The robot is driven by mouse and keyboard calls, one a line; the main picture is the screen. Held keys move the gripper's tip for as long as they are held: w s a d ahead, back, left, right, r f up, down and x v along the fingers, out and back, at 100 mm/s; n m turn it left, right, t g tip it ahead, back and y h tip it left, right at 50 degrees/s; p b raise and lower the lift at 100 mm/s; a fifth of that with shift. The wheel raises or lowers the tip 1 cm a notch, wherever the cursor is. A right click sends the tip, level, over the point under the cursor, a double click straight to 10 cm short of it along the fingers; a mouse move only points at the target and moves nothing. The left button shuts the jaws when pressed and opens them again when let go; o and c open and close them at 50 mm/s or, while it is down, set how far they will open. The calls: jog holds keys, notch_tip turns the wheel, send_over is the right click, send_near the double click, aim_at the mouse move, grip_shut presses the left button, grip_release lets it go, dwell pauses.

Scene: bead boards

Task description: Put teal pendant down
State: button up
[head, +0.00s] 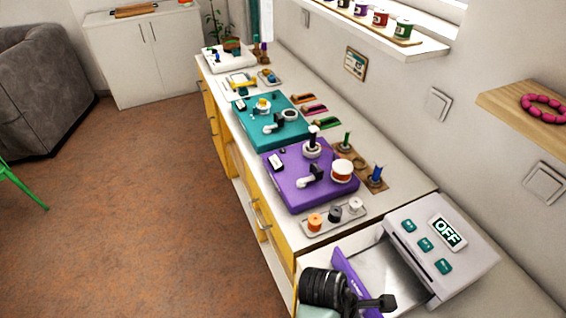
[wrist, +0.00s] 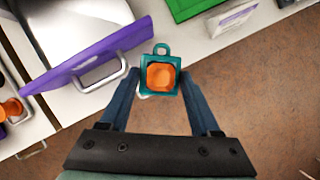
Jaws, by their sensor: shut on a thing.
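The teal pendant (wrist: 147,66) is a small square frame with a ring at its top and an orange centre, seen in the wrist view. My gripper (wrist: 160,80) is shut on it, with one blue finger at each side. The pendant is held near the white counter's front edge, beside a metal handle; its height above the surface cannot be told. In the head view my black wrist shows at the bottom, and the pendant cannot be made out there.
A purple panel (head: 347,276) fronts an open grey unit showing "OFF" (head: 447,233). Its handle (wrist: 103,76) is close to the pendant. A purple board (head: 283,181), a teal board (head: 262,139) and a tray of spools (head: 359,219) stand farther along.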

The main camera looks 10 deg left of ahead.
jog(key=s+a+f+m+g+y, duration=0.2)
jog(key=a+f+m, duration=0.2)
jog(key=m, duration=0.5)
jog(key=s+a+f+m+g+y, duration=0.2)
jog(key=a+f+m, duration=0.3)
jog(key=m, duration=0.5)
notch_tip(320, 180, down, 2)
jog(key=shift+g+y, duration=0.3)
jog(key=shift+g, duration=0.2)
